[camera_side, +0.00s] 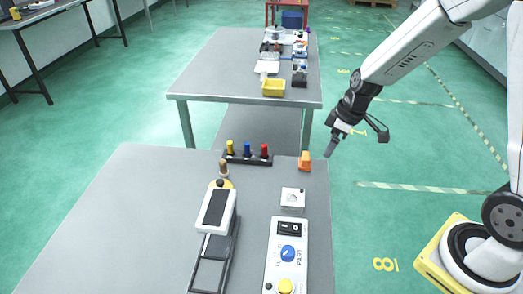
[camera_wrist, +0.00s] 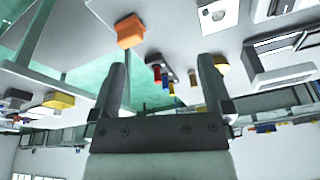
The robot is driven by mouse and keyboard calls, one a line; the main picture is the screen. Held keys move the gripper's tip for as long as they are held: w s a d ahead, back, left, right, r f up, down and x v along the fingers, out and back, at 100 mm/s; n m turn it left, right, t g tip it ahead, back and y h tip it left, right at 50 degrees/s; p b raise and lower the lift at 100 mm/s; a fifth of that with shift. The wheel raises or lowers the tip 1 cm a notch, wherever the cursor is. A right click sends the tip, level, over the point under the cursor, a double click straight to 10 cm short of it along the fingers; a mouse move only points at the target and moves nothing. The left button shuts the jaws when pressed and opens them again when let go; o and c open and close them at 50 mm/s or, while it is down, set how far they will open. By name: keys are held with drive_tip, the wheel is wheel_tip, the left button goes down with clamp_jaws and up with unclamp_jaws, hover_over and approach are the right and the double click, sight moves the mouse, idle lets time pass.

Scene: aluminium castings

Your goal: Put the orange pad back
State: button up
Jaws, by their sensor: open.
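The orange pad (camera_side: 305,161) sits on the grey near table (camera_side: 120,210) by its far right corner, to the right of the dark rack. It also shows in the wrist view (camera_wrist: 130,32), above and left of centre, beyond my left finger. My gripper (camera_side: 331,148) hangs off to the right of the table edge, apart from the pad. In the wrist view my two fingers (camera_wrist: 162,64) stand wide apart with nothing between them. A white square plate with a round centre (camera_side: 292,198) lies nearer than the pad; I cannot tell whether it is the pad's place.
A dark rack (camera_side: 246,159) holds yellow, blue and red pieces. A white-topped device (camera_side: 216,209) and a control panel (camera_side: 287,255) with a blue knob stand nearer. A second table (camera_side: 210,75) with a yellow bin (camera_side: 273,88) is behind. Open floor lies right.

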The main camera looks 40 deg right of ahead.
drive_tip(key=s+a+r+m+h, duration=0.1)
drive_tip(key=s+a+m, duration=0.3)
drive_tip(key=s, duration=0.6)
drive_tip(key=shift+s+a+r+m+h, duration=0.3)
drive_tip(key=shift+a+r+m+h, duration=0.1)
drive_tip(key=shift+m, duration=0.4)
idle(0.4)
